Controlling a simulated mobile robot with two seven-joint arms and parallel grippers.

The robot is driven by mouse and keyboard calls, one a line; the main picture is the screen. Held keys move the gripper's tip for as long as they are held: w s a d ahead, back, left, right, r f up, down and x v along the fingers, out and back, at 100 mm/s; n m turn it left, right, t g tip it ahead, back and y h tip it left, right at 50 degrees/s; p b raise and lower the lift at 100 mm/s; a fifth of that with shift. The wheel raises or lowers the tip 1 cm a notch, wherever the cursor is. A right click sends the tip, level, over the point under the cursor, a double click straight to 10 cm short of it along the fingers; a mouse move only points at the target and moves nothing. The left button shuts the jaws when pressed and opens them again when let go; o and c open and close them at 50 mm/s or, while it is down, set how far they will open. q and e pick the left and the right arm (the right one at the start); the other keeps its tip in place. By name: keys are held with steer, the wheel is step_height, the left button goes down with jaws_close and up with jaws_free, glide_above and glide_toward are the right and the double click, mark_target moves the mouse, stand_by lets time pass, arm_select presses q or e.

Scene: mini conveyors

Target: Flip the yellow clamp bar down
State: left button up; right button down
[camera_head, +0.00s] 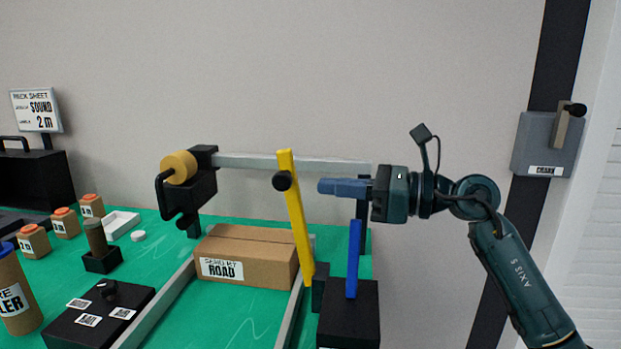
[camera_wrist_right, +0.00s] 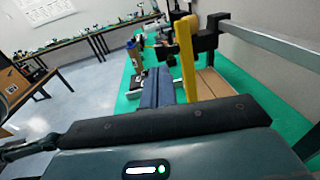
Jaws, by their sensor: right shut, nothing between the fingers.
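The yellow clamp bar (camera_head: 297,218) stands almost upright, leaning slightly, with a black knob (camera_head: 285,181) near its top. Its lower end is by a black block at the side of the conveyor. My right gripper (camera_head: 322,186) is shut and empty, pointing left, just right of the bar's upper part; a small gap shows between fingertips and bar. In the right wrist view the bar (camera_wrist_right: 186,60) rises just beyond the shut blue fingers (camera_wrist_right: 157,75). A cardboard box (camera_head: 243,255) labelled ROAD lies on the conveyor left of the bar. My left gripper is not in view.
A grey crossbar (camera_head: 290,163) runs behind the bar, with a black unit carrying a yellow roller (camera_head: 179,167) at its left. A blue upright (camera_head: 353,258) stands on a black block to the right. Several small containers (camera_head: 66,222) stand at left.

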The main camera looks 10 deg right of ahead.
mark_target(291, 182)
steer(key=x, duration=0.3)
steer(key=shift+w+a, duration=0.15)
steer(key=shift+a, duration=0.15)
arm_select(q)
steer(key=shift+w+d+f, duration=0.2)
arm_select(e)
steer(key=shift+w+a, duration=0.15)
steer(key=shift+a, duration=0.1)
arm_select(q)
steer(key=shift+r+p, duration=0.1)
steer(key=shift+p, duration=0.25)
